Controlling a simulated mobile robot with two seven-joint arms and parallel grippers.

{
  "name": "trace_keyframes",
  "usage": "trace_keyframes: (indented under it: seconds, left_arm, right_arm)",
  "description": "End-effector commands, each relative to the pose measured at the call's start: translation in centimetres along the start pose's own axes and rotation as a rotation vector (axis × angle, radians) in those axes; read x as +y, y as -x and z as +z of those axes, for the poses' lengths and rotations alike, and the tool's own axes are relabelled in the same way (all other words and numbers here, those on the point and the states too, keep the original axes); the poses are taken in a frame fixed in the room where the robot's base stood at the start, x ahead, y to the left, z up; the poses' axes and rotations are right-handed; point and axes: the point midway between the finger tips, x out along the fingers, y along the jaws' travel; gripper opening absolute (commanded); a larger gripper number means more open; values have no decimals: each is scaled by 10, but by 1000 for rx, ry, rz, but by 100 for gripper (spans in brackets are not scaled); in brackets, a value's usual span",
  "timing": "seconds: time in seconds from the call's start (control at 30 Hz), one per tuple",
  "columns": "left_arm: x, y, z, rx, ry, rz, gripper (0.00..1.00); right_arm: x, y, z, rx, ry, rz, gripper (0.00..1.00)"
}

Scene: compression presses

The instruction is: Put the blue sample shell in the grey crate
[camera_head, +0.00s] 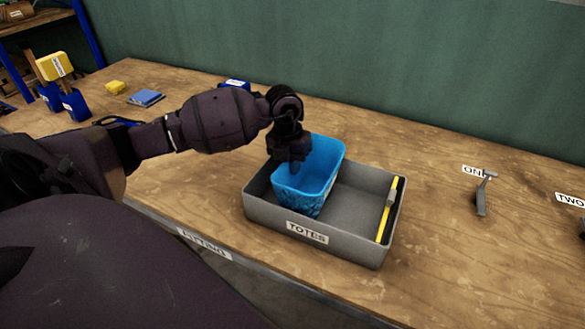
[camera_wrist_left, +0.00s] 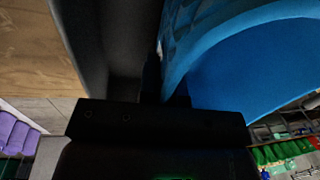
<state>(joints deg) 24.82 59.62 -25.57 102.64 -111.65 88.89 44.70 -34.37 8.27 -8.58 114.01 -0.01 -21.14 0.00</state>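The blue sample shell (camera_head: 322,170) is an open tub in the left part of the grey crate (camera_head: 262,216), which is labelled TOTES. Its far right rim stands above the crate wall. Whether its base touches the crate floor is hidden. My left gripper (camera_head: 290,158) comes down from above at the shell's left rim. In the left wrist view the shell (camera_wrist_left: 240,65) fills the upper right, and the dark fingers (camera_wrist_left: 165,92) straddle its wall closely. The crate's wall (camera_wrist_left: 85,40) shows beside it. My right gripper is out of view.
A yellow-handled tool (camera_head: 386,211) lies along the crate's right side. A grey hooked part (camera_head: 481,195) stands by the ONE label. A blue block (camera_head: 146,98) and a yellow block (camera_head: 115,87) lie at the back left. The bench right of the crate is mostly clear.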

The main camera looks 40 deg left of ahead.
Motion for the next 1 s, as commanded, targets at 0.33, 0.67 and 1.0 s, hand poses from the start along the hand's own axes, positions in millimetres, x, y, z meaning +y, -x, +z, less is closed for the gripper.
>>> trace_keyframes:
  seconds: [0.33, 0.67, 1.0]
  left_arm:
    - [1, -11, 0, -1, 0, -1, 0]
    - [2, -14, 0, 0, 0, 0, 30]
    - [1, -10, 0, -2, 0, -1, 30]
  right_arm:
    - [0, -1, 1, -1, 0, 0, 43]
    - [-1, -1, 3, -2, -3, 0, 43]
    - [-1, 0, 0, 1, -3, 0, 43]
